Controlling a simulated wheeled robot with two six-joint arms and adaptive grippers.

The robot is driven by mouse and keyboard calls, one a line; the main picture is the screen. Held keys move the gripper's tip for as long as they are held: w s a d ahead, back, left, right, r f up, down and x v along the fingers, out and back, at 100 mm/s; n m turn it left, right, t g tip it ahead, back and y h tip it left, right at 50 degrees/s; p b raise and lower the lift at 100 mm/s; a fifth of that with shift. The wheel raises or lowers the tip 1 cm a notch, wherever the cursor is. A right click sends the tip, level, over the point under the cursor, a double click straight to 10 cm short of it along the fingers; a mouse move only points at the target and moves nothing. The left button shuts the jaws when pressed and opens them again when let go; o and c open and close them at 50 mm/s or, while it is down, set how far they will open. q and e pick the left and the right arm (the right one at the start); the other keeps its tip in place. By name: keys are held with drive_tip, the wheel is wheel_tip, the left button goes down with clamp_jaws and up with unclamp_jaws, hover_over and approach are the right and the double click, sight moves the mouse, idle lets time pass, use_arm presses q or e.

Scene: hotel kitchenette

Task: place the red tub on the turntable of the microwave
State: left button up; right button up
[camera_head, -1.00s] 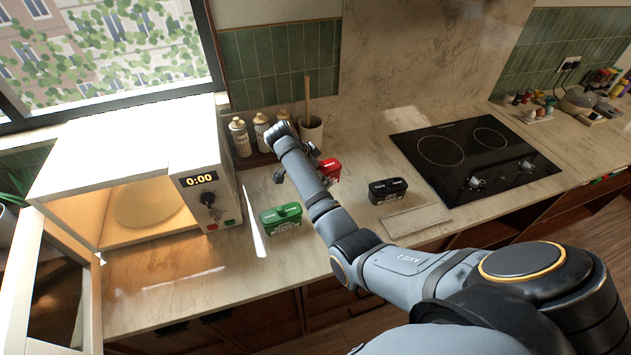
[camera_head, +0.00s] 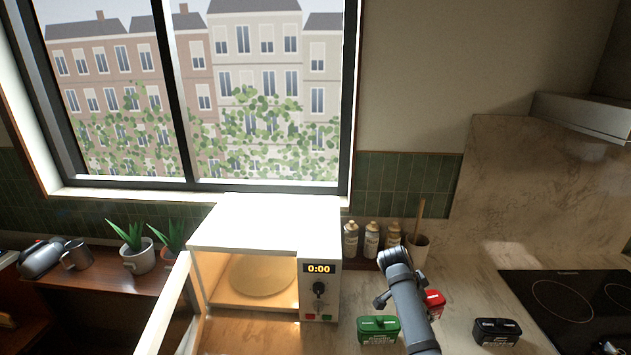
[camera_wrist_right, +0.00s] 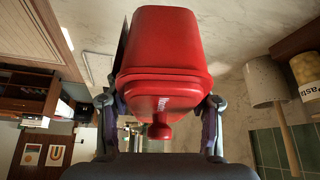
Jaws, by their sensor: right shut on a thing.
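The red tub (camera_wrist_right: 165,50) is between the fingers of my right gripper (camera_wrist_right: 157,104), which is shut on it, in the right wrist view. In the head view the red tub (camera_head: 435,299) shows partly behind my right arm, on or just above the counter; I cannot tell which. The white microwave (camera_head: 270,229) stands to the left of it with its door (camera_head: 165,310) open to the left. The pale round turntable (camera_head: 262,276) inside is empty. My left gripper is not in view.
A green tub (camera_head: 378,331) is between the microwave and my right arm. A black tub (camera_head: 496,332) is to the right, near the cooktop (camera_head: 570,300). Several bottles (camera_head: 371,240) and a utensil pot (camera_head: 418,249) stand behind. Potted plants (camera_head: 138,254) are left of the microwave.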

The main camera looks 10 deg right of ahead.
drive_tip(key=n+t+b, duration=0.1)
drive_tip(key=n, duration=0.1)
drive_tip(key=s+n+t+y+b, duration=0.1)
drive_tip(key=n, duration=0.2)
drive_tip(key=n+t+b, duration=0.1)
drive_tip(key=n+b, duration=0.1)
drive_tip(key=shift+s+a+n+t+y, duration=0.15)
drive_tip(key=shift+a+n+t+y, duration=0.15)
drive_tip(key=shift+y, duration=0.1)
drive_tip(key=s+a+r+n+y+b, duration=0.2)
drive_tip(key=s+a+n+y+b, duration=0.1)
drive_tip(key=s+a+n, duration=0.4)
drive_tip(key=s+a+r+n+y+b, duration=0.2)
drive_tip(key=s+a+n+y, duration=0.4)
drive_tip(key=n, duration=0.6)
drive_tip(key=s+a, duration=0.2)
drive_tip(key=s, duration=0.1)
drive_tip(key=shift+n+g+b, duration=0.4)
drive_tip(key=shift+r, duration=0.1)
